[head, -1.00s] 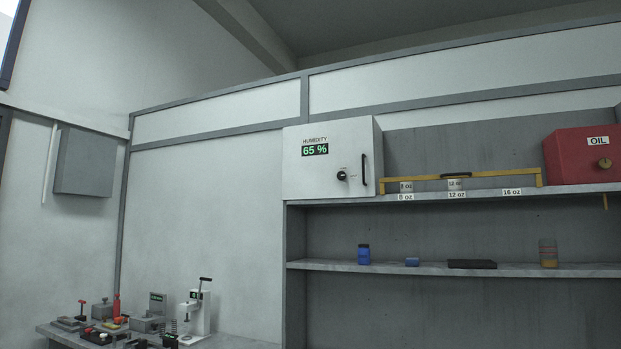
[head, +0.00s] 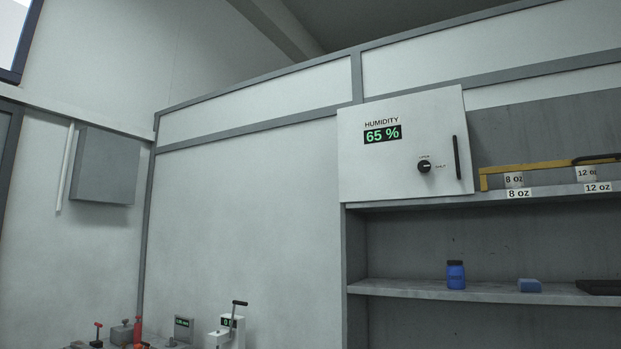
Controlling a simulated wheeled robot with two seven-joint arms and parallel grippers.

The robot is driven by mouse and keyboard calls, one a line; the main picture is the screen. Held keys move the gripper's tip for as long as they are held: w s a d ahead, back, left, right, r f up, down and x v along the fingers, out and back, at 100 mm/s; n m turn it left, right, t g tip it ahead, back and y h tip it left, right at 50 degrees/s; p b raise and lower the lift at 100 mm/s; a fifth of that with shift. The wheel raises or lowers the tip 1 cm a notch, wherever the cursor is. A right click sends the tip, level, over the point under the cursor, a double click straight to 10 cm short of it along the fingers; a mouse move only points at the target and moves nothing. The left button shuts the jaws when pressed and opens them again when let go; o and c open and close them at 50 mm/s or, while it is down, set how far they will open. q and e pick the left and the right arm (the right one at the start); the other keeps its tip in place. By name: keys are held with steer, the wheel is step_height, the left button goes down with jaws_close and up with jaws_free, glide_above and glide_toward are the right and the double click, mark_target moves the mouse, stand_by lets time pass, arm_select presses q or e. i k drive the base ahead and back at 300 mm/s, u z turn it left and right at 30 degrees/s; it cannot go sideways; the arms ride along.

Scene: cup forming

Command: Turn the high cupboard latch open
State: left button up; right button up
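The high cupboard (head: 380,170) is a white box at the top left of the grey shelving. Its door looks closed. The round black latch knob (head: 424,167) is on the lower right of its front, with small labels above it and to its right that are too small to read surely. A black vertical handle (head: 457,158) is near the door's right edge. A green display under the word HUMIDITY reads 65 % (head: 382,134). Neither of my grippers is in view.
The shelf (head: 480,288) below holds a blue jar (head: 456,274), a blue block (head: 529,285) and a dark flat item (head: 600,287). Bench tools (head: 228,330) stand at lower left.

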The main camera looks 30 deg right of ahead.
mark_target(424, 166)
steer(key=i, duration=1.75)
steer(key=z, duration=1.4)
steer(key=i, duration=0.8)
steer(key=z, duration=0.85)
